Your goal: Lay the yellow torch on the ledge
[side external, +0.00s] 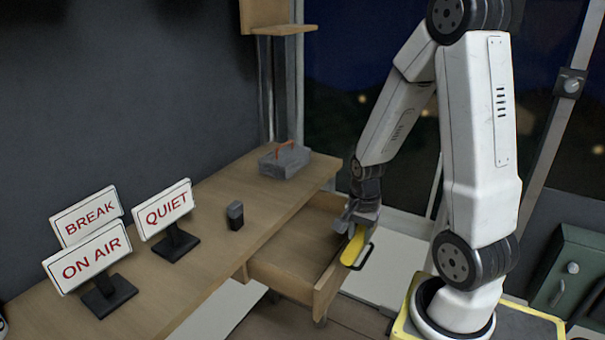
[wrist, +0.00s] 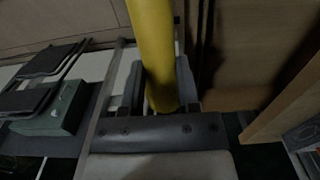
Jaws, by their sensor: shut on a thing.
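The yellow torch (side external: 355,246) is in my gripper (side external: 360,214), tilted, near the front of the open drawer. Whether it touches the drawer front cannot be told. In the wrist view the torch (wrist: 153,45) runs up from between my gripper's fingers (wrist: 158,92), which are shut on it; its upper end is cut off by the frame. A small wooden ledge (side external: 284,29) juts out at the top middle of the side view, well above and left of my gripper. Its top looks bare where it shows.
The open drawer (side external: 290,262) sticks out from the desk (side external: 215,200). On the desk are a grey box with an orange handle (side external: 284,161), a small dark object (side external: 235,215) and three signs (side external: 165,210). A green case (side external: 570,268) stands at right.

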